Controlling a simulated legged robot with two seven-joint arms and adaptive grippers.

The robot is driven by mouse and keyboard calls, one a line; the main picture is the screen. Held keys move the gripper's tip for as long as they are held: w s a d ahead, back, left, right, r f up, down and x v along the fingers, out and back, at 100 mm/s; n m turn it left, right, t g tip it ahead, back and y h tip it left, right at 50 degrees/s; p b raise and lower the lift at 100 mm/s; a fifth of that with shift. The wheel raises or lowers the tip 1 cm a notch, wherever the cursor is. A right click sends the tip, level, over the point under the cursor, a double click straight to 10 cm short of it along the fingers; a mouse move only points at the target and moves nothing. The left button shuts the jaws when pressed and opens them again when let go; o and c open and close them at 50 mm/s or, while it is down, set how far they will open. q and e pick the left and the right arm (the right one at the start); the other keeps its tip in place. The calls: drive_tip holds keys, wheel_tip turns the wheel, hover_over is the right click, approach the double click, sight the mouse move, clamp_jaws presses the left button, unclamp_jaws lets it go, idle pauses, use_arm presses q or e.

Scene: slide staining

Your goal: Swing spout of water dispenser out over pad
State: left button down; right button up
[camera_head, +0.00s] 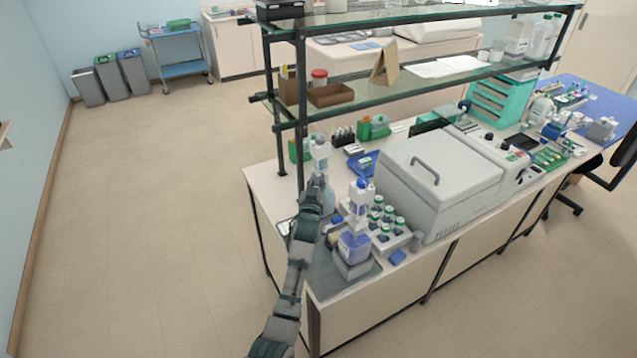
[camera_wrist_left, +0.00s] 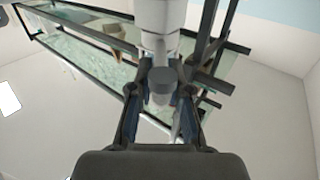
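A white upright body, apparently the water dispenser (camera_head: 320,150), stands at the near left corner of the bench. In the left wrist view its white column (camera_wrist_left: 162,15) comes down from the top, with a grey rounded end (camera_wrist_left: 163,88), perhaps of the spout, below it. My left gripper (camera_head: 317,182) is at the dispenser. Its two fingers (camera_wrist_left: 163,72) are spread on either side of the grey end; whether they touch it I cannot tell. A dark grey pad (camera_head: 325,275) lies at the bench's near edge. My right gripper is not in view.
A dark-framed glass shelf (camera_head: 375,99) spans above the bench.

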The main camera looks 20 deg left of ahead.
use_arm(q)
drive_tip(key=c, duration=1.1)
unclamp_jaws()
drive_tip(key=shift+a+f, duration=0.1)
drive_tip(key=shift+a, duration=0.05)
drive_tip(key=shift+d, duration=0.4)
drive_tip(key=shift+d+r, duration=0.1)
drive_tip(key=shift+r, duration=0.4)
drive_tip(key=r, duration=0.8)
drive_tip(key=shift+w+a+r, duration=0.1)
drive_tip(key=shift+a+r, duration=0.3)
drive_tip(key=shift+d, duration=0.1)
drive_tip(key=shift+d, duration=0.1)
